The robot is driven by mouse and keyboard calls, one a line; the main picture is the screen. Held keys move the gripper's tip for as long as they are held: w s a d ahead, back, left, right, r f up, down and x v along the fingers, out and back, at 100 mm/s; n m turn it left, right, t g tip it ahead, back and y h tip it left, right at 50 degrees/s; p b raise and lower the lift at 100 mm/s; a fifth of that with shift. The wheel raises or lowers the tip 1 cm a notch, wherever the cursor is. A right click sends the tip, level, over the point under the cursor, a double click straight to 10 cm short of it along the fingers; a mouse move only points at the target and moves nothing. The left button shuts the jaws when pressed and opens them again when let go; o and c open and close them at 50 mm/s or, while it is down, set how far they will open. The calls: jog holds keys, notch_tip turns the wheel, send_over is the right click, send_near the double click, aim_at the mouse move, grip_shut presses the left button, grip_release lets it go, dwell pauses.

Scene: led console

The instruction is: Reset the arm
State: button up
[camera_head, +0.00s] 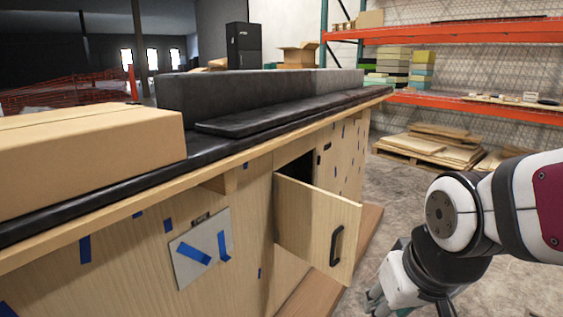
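My arm (455,215) comes in from the right edge, bent downward. My gripper (377,299) is at the bottom, right of the console's open door, and is partly cut off by the frame edge. Its fingers are too small and too hidden to show whether they are open or shut. The wooden door (305,222) of the console stands swung out, with a black handle (336,246) on its face. A gap shows between the door and my gripper in the picture. The wooden console (130,262) runs from the lower left to the back right.
A cardboard box (90,150) sits on the black padded top (95,202) at left. A steel rack with orange beams (460,103) and a pallet of boards (430,148) stand at the back right. Concrete floor (395,187) is clear between console and rack.

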jog(key=s+d+r+m+g, duration=0.1)
jog(key=s+r+g, duration=0.1)
jog(key=s, duration=0.7)
jog(key=s+d+r+g, duration=0.2)
jog(key=s, duration=0.7)
notch_tip(320, 180, up, 29)
jog(key=t+p, duration=0.4)
jog(key=p, duration=2.4)
jog(key=shift+s+r, duration=0.2)
jog(key=shift+d, duration=0.1)
